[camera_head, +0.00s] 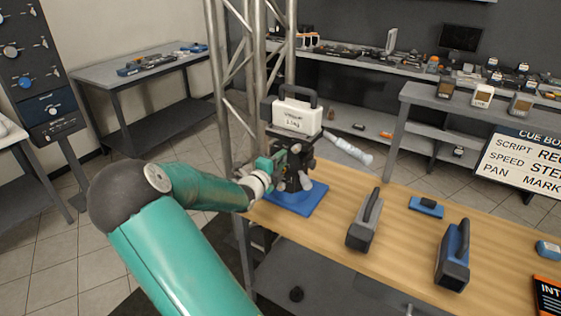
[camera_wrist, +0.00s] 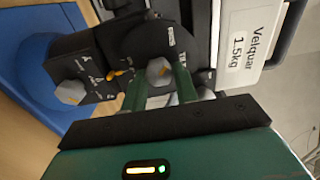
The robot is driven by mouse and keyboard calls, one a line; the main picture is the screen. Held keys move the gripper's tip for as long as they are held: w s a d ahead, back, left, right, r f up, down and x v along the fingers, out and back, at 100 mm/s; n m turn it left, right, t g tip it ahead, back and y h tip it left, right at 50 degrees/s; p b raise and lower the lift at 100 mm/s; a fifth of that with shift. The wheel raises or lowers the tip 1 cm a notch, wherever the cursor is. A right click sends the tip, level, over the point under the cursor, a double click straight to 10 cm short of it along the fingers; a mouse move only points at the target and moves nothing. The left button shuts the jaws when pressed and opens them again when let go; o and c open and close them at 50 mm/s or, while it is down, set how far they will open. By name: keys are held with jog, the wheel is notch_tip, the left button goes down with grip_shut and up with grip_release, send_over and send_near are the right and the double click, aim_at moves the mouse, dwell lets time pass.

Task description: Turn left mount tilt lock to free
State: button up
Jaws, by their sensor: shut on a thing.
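The mount is a black head (camera_head: 292,165) on a blue base plate (camera_head: 300,200), at the left end of the wooden table. It carries a white-fronted box (camera_head: 297,117) labelled Velquar 1.5kg. My gripper (camera_head: 267,172) reaches it from the left. In the wrist view my gripper (camera_wrist: 159,78) has its two green fingers on either side of a grey knob (camera_wrist: 158,70) on the round side plate, shut on it. Small lettering beside this knob is too blurred to read surely. A second grey knob (camera_wrist: 70,92) sits on the black block to its left, clear of the fingers.
A pale pan handle (camera_head: 347,150) sticks out right of the mount. A metal truss (camera_head: 228,80) stands close behind it. Grey (camera_head: 364,220) and blue (camera_head: 453,255) handled blocks stand on the wooden table (camera_head: 400,242), with bare wood between them.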

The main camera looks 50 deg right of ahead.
jog(key=o, duration=1)
jog(key=shift+c, duration=0.2)
jog(key=shift+a, duration=0.1)
jog(key=s+a, duration=0.1)
jog(key=a, duration=1.2)
jog(key=shift+s+a, duration=0.2)
jog(key=shift+a, duration=0.1)
